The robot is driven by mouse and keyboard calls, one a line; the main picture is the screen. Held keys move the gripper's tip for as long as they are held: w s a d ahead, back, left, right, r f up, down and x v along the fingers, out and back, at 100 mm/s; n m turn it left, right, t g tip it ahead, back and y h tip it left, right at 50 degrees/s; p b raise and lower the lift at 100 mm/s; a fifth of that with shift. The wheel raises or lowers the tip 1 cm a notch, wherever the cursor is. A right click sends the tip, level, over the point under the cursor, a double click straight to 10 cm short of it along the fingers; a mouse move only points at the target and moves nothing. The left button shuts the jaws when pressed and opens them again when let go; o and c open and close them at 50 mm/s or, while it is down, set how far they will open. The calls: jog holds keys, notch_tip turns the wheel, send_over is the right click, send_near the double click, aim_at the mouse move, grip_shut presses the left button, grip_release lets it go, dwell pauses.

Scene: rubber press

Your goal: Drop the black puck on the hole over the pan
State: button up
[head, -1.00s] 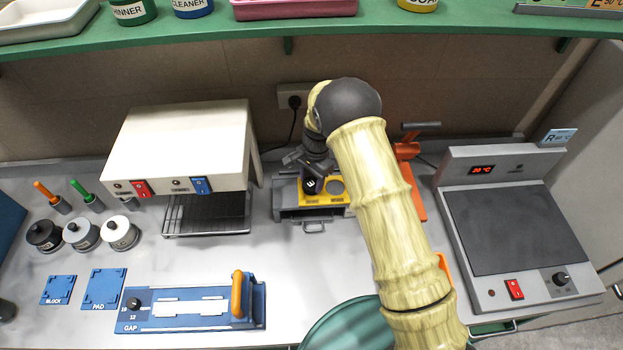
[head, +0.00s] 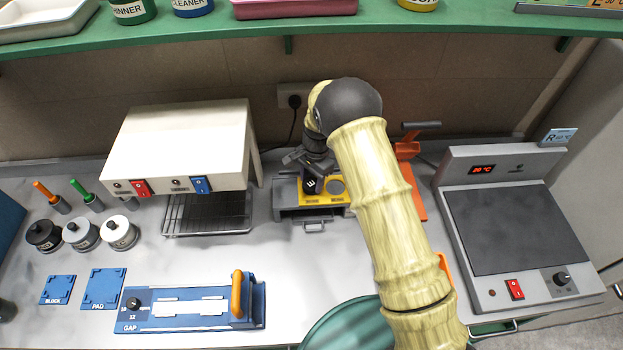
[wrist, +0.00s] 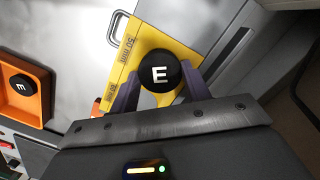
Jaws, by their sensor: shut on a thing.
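A black puck (wrist: 160,72) marked with a white E is between the two fingers of my gripper (wrist: 160,90), which is shut on it. It sits over the yellow plate (wrist: 128,62) in the wrist view. In the head view the puck (head: 311,186) is at the left part of the yellow plate (head: 322,200), beside a round grey spot on the plate. Any hole under the puck is hidden, and I cannot tell whether the puck touches the plate. A handle (head: 315,227) sticks out at the front of the grey unit below the plate; the pan itself is not clearly visible.
An orange tray (wrist: 38,120) with another black E puck (wrist: 22,86) shows in the wrist view. A white heater (head: 180,145) over a wire rack stands left, an orange lever device (head: 412,180) close on the right, and a hot plate (head: 515,230) further right.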

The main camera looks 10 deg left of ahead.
jog(key=shift+f+b, duration=0.3)
dwell(0.7)
jog(key=o, duration=1)
jog(key=shift+w+r+p, duration=0.1)
jog(key=shift+r+p, duration=1.6)
jog(key=shift+r, duration=1.1)
jog(key=shift+r+p, duration=0.35)
jog(key=shift+r, duration=0.4)
